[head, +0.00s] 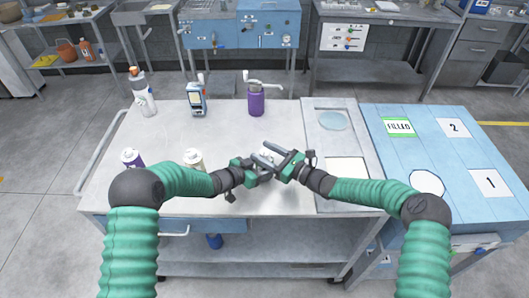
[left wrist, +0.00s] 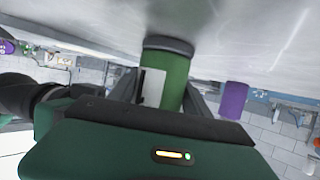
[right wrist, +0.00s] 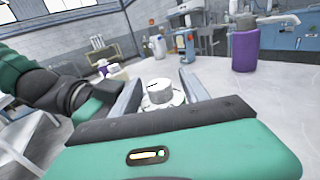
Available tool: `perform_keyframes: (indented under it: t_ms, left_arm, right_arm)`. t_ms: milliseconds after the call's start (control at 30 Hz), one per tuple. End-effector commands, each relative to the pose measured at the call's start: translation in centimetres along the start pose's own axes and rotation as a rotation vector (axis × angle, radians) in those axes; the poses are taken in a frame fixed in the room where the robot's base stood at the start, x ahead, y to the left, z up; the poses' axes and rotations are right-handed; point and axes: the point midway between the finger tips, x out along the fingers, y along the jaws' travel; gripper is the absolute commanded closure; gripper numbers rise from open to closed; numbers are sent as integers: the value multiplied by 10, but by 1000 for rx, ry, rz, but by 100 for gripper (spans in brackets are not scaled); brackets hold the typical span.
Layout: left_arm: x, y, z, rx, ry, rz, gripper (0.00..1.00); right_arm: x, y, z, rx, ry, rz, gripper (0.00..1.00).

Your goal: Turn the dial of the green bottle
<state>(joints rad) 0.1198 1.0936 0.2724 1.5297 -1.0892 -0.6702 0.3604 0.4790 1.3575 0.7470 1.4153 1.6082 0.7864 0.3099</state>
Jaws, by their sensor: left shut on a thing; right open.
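The green bottle (left wrist: 172,72) shows in the left wrist view between the fingers of my left gripper (head: 262,172), which is shut on its body. In that view the picture is turned over and a pale label shows on the bottle's side. The bottle's white dial (right wrist: 160,92) faces my right gripper (right wrist: 160,84), with one finger on each side of it. My right gripper (head: 274,158) is open around the dial in the right wrist view; I cannot tell if a finger touches. In the head view the grippers hide most of the bottle.
A purple bottle (head: 256,102), a blue device (head: 196,98) and a white bottle (head: 144,98) stand at the table's back. Two more bottles (head: 132,158) (head: 194,158) stand near my left arm. A recessed panel (head: 316,150) and blue surface (head: 420,150) lie to the right.

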Motion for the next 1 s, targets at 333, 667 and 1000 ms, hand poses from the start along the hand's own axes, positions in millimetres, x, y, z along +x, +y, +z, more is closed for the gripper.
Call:
perform_keyframes:
  t_ms: [333, 667, 1000]
  left_arm:
    - [0, 0, 1, -1, -3, -1, 99]
    - [0, 0, 1, 0, -3, 0, 99]
    - [0, 1, 2, -1, -3, 1, 99]
  right_arm:
    - [0, 0, 0, 0, 0, 0, 81]
    - [-1, -1, 0, -1, -2, 6, 100]
    - [1, -4, 1, -6, -8, 246, 100]
